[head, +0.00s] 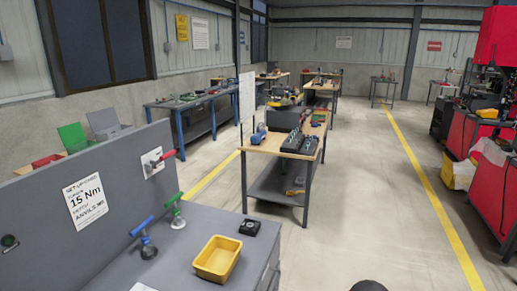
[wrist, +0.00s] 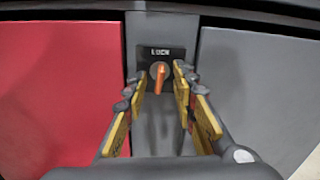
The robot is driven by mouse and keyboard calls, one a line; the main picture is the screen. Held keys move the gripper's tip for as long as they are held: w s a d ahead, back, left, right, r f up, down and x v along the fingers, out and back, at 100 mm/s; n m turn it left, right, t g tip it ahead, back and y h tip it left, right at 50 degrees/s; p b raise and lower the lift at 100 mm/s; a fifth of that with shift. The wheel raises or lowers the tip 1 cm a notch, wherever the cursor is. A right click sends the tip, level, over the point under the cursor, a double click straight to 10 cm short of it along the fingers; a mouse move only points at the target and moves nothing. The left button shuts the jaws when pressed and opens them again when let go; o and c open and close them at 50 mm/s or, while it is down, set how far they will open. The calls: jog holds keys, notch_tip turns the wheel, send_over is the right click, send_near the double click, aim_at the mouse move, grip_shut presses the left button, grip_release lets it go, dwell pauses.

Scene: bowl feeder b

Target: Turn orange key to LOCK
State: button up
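The orange key (wrist: 158,78) sits in a round grey collar on a dark lock plate (wrist: 178,53) in the wrist view. Its handle stands close to upright in the picture. The word LOCK is printed in white above it. My gripper (wrist: 160,77) is open, with one yellow-padded finger on each side of the key. The fingertips appear apart from the key; how far the key lies beyond them I cannot tell. The key and my gripper are not seen in the head view.
A red panel (wrist: 60,85) lies left of the lock and a grey panel (wrist: 250,85) right. The head view shows a grey bench with a yellow bin (head: 217,259), blue-handled (head: 146,240) and green-handled (head: 176,212) fittings, and a red lever (head: 162,157). Open floor lies at right.

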jog(key=shift+d, duration=0.1)
jog(key=v, duration=0.6)
jog(key=shift+s+d, duration=0.2)
jog(key=shift+d, duration=0.2)
